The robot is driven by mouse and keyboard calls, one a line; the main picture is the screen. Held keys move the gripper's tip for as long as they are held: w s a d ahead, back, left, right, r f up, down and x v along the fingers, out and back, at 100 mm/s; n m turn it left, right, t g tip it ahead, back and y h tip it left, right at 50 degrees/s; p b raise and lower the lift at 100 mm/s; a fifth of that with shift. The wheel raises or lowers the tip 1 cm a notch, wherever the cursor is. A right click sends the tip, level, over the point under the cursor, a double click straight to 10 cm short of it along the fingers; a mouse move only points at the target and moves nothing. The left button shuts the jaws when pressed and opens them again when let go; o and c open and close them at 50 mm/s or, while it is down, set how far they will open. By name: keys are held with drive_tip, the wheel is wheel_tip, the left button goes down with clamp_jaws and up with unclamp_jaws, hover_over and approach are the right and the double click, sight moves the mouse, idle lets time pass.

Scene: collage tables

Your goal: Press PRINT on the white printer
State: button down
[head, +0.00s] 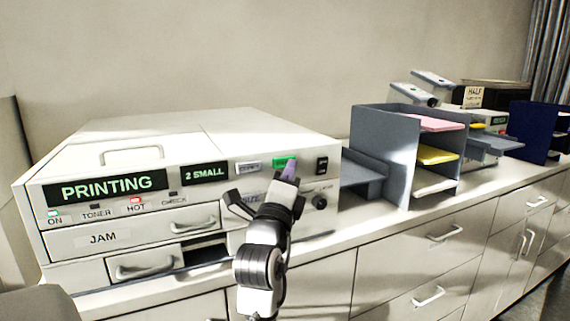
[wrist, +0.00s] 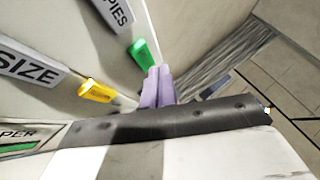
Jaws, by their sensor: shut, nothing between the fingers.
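The white printer (head: 240,135) stands on the counter at the left. Its display (head: 108,187) reads "PRINTING" and a second display (head: 205,174) reads "2 SMALL". A green button (head: 279,162) is on its front at the upper right, its lettering too small to read; it also shows in the wrist view (wrist: 145,52). My gripper (head: 289,169) is shut and empty, its purple fingertips at the green button and partly covering it. In the wrist view the fingertips (wrist: 158,77) lie just beside the green button's end; I cannot tell whether they touch.
A yellow button (wrist: 97,90) and a "SIZE" label (wrist: 28,68) are near the green one. A black switch (head: 322,165) and a dark knob (head: 320,202) sit to the right. A grey paper rack (head: 386,150) stands right of the printer.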

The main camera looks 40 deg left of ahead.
drive_tip(key=d, duration=0.1)
drive_tip(key=s+d, duration=0.1)
drive_tip(key=d, duration=0.1)
drive_tip(key=s+d, duration=0.1)
drive_tip(key=shift+d+b, duration=0.3)
drive_tip(key=shift+b, duration=0.1)
idle(0.8)
